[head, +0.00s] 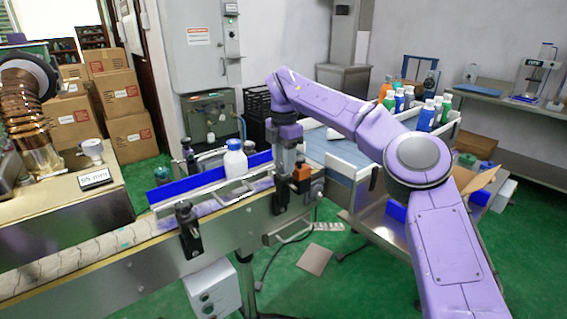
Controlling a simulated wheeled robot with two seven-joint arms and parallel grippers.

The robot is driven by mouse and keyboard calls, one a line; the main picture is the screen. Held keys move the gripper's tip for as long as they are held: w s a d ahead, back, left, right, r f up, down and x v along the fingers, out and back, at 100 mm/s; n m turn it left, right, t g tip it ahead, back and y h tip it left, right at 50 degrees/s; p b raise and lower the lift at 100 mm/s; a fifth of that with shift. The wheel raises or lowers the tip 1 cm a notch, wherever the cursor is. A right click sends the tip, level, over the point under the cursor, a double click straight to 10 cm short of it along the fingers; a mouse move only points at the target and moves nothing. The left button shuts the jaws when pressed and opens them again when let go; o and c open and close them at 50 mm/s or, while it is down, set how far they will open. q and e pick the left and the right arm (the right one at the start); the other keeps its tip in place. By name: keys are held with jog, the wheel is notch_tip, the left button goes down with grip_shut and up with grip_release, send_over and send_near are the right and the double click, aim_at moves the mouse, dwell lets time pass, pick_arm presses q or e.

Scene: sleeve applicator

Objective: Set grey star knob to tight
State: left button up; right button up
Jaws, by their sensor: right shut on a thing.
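My right gripper (282,196) comes down from the purple arm to the right end of the conveyor (120,274). It points down at the near side rail and is shut on what appears to be the grey star knob, which the fingers mostly hide. Its setting cannot be read. A similar dark knob (184,212) stands on a clamp at the near side of the conveyor, further left. Another dark knob (188,150) stands at the far side. My left gripper is not in view.
A white bottle with a blue cap (236,160) stands on the conveyor beside the blue guide rail (180,189), left of my gripper. An orange part (302,173) sits just right of the gripper.

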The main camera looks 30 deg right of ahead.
jog(key=shift+r, duration=0.1)
dwell(0.3)
jog(key=o, duration=1)
jog(key=shift+o, duration=0.2)
notch_tip(320, 180, up, 10)
jog(key=p, duration=0.4)
jog(key=shift+r, duration=0.25)
